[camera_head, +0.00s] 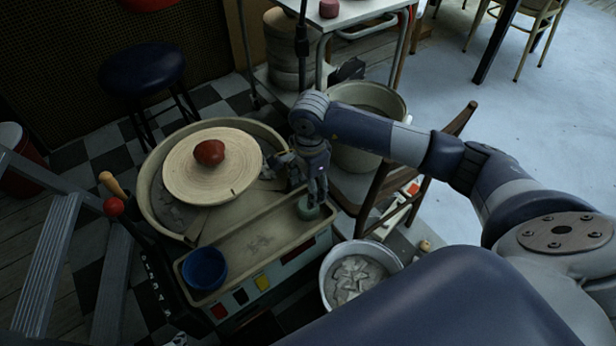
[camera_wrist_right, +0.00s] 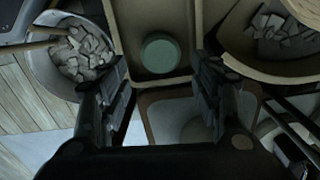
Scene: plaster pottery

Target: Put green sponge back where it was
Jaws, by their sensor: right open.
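The green sponge (camera_head: 308,210) is a short round puck on the beige tray of the pottery wheel (camera_head: 255,242), at the tray's right end. It also shows whole in the right wrist view (camera_wrist_right: 160,53), lying in the tray's corner near its rim. My right gripper (camera_head: 312,188) points down close to the sponge and partly covers it in the head view. In the right wrist view its two fingers (camera_wrist_right: 165,75) are spread wide with nothing between them, and the sponge lies just beyond the tips. How high the tips are above the tray is unclear. My left gripper is out of view.
A red clay lump (camera_head: 209,153) sits on the round wheel head (camera_head: 212,180). A blue cup (camera_head: 204,268) stands at the tray's left end. A bucket of scraps (camera_head: 358,274), a wooden chair (camera_head: 385,190) and a large bucket (camera_head: 358,150) stand close on the right. The tray's middle is clear.

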